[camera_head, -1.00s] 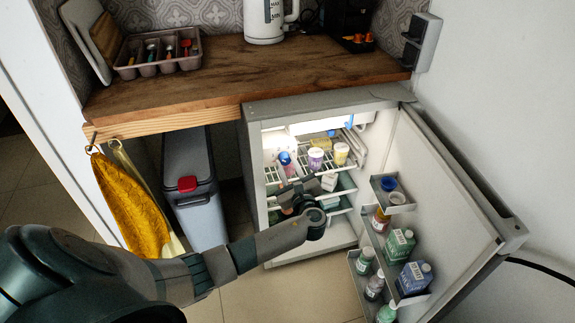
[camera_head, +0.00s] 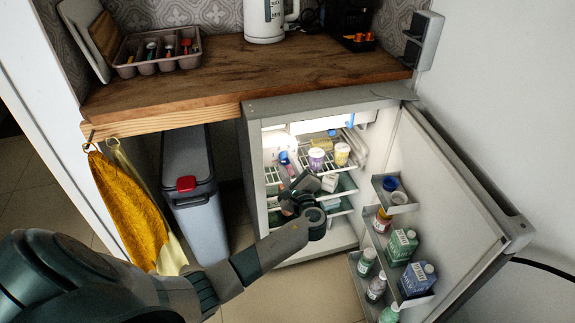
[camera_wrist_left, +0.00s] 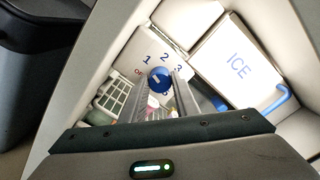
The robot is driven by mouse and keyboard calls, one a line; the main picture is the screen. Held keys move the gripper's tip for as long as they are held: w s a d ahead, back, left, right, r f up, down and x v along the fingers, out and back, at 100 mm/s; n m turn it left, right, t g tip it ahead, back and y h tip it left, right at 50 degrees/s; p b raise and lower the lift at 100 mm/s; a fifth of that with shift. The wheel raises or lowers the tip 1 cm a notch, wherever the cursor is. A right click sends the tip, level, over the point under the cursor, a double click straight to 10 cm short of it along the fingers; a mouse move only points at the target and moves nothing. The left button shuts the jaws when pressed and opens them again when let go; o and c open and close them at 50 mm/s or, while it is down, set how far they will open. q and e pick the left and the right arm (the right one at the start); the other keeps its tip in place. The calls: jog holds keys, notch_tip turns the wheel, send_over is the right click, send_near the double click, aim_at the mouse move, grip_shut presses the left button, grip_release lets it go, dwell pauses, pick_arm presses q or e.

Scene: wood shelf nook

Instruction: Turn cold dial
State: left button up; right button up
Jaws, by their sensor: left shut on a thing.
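The cold dial (camera_wrist_left: 159,79) is a round blue knob on a pale panel inside the fridge, in the left wrist view. The numbers 1, 2 and 3 and a red OFF are printed around it. A light mark shows on its face, but I cannot tell exactly which setting it points to. My left gripper (camera_wrist_left: 163,92) has its two fingers closed on the knob from either side. In the head view the left gripper (camera_head: 305,187) reaches into the open fridge (camera_head: 253,165), and the dial cannot be made out there. My right gripper is out of view.
A white ICE compartment door (camera_wrist_left: 238,68) with a blue handle is right of the dial. Jars stand on wire shelves below. The open fridge door (camera_head: 440,185) holds bottles and cartons at the right. A wooden counter (camera_head: 250,70) lies above, and a grey bin (camera_head: 195,185) stands left.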

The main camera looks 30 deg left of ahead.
pick_arm(q)
jog(key=shift+f, duration=0.1)
jog(key=o, duration=1.1)
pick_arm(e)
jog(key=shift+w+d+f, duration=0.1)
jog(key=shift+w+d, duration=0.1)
pick_arm(q)
jog(key=shift+s, duration=0.1)
jog(key=shift+p+v, duration=0.3)
jog(key=shift+v, duration=8.4)
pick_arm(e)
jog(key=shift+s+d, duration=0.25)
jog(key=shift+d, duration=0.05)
